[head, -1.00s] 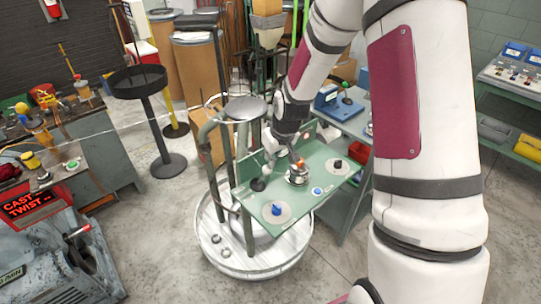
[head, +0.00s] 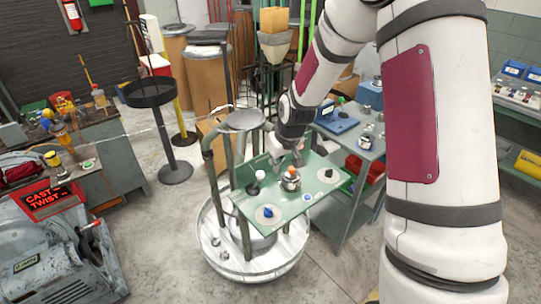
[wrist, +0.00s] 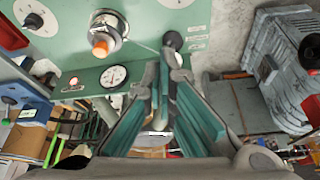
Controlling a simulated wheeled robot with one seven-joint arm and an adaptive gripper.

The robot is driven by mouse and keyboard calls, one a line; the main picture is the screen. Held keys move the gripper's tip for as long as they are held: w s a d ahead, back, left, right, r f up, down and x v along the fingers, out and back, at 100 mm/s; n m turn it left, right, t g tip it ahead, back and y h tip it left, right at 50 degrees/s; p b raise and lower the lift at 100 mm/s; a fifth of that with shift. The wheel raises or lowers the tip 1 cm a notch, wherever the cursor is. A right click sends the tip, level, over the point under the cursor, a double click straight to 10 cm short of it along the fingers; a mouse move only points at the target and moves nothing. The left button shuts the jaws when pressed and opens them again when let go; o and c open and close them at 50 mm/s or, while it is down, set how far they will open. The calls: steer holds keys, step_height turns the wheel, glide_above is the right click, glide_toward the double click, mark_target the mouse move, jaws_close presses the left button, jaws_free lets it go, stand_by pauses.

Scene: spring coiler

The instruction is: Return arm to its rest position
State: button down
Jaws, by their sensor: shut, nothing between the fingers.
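My arm reaches from the right side of the head view over a green control panel (head: 240,207), with its elbow raised. My gripper (wrist: 163,62) is shut and empty in the wrist view, its teal-padded fingers meeting at the tips. In the head view the gripper lies below the dark wrist joint, small and partly hidden. An orange-topped round control (head: 291,176) is on the panel near it; it also shows at upper left in the wrist view (wrist: 104,40). A black ball knob (wrist: 172,40) appears just beyond the fingertips; I cannot tell whether they touch.
A blue knob (head: 268,212) and a black knob (head: 329,174) sit on the panel. Pipes and a round white base (head: 252,262) support it. A grey cart (head: 352,205) stands close at right. A black round stand (head: 150,94) and grey machine (head: 60,262) are at left.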

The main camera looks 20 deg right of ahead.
steer(key=s+a+r+t+h+b, duration=0.1)
steer(key=s+a+r+b, duration=0.1)
steer(key=s+r, duration=0.65)
steer(key=s+a+r+b, duration=0.1)
steer(key=s+a+r, duration=0.1)
steer(key=s+r, duration=0.65)
steer(key=s+a+r+m+b, duration=0.1)
steer(key=s+r, duration=0.3)
steer(key=s, duration=0.4)
steer(key=shift+s, duration=0.15)
steer(key=shift+r, duration=0.1)
